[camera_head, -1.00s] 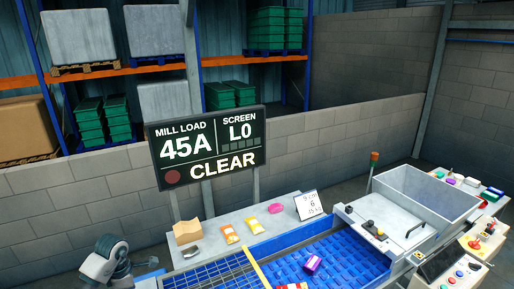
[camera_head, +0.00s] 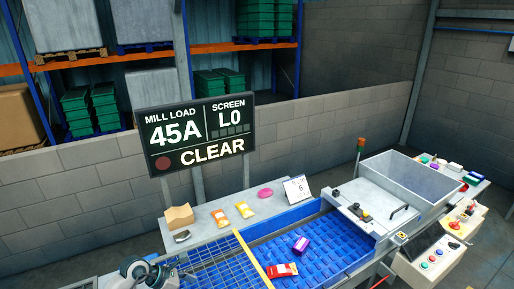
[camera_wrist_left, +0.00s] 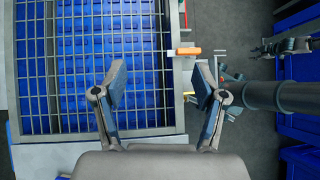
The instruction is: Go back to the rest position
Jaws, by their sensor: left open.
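My left gripper shows in the left wrist view (camera_wrist_left: 160,82) with its two fingers spread wide and nothing between them. Below its fingertips are the right rim of a metal grid (camera_wrist_left: 95,60) over a blue bed and the grey floor. In the head view my left arm's dark wrist comes in at the bottom left, beside the grid's near left corner; its fingertips are hard to make out.
On the blue belt (camera_head: 340,239) lie a purple pack (camera_head: 301,245) and a red pack (camera_head: 282,270). Packs and a tan block (camera_head: 179,217) sit on the grey ledge behind. A metal hopper (camera_head: 425,178) and a control panel (camera_head: 432,258) stand at the right.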

